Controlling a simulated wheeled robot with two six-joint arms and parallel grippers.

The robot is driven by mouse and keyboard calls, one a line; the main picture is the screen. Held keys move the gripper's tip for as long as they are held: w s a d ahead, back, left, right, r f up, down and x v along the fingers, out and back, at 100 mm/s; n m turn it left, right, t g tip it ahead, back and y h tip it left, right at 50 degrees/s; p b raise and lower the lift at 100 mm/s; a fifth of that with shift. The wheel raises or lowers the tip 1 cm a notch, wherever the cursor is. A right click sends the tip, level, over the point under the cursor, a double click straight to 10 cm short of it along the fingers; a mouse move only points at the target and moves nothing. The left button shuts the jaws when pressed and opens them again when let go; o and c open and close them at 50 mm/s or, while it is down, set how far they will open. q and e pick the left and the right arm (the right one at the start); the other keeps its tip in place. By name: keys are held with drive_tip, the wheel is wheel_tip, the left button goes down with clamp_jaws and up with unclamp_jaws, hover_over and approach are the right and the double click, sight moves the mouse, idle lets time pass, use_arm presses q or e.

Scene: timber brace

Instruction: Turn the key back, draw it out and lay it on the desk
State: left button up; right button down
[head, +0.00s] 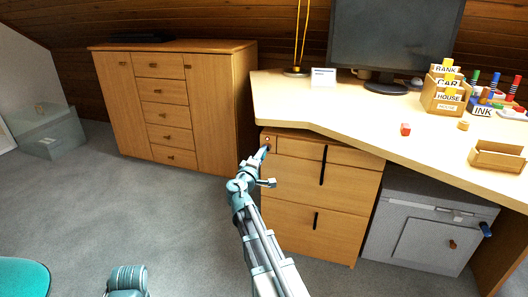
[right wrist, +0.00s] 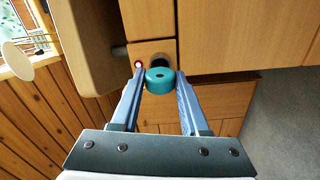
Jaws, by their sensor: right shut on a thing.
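The key's round teal head (right wrist: 160,80) is between the fingers of my right gripper (right wrist: 158,90) in the right wrist view, and the fingers are shut on it. Its far end meets a dark round lock (right wrist: 160,60) on the wooden drawer cabinet; how deep it sits is hidden. In the head view my right gripper (head: 264,154) is at the upper left corner of the drawer cabinet (head: 290,205), just under the desk top (head: 300,98). The key is too small to make out there. My left gripper is not in view.
A small red-ringed light (right wrist: 138,64) is beside the lock. On the desk are a red block (head: 405,129), a labelled wooden sorter (head: 446,100), a small wooden tray (head: 498,157) and a monitor (head: 395,40). The desk's front left part is clear. A grey safe (head: 425,225) stands below.

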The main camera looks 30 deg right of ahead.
drive_tip(key=v, duration=0.2)
drive_tip(key=shift+s+a, duration=0.25)
idle(0.4)
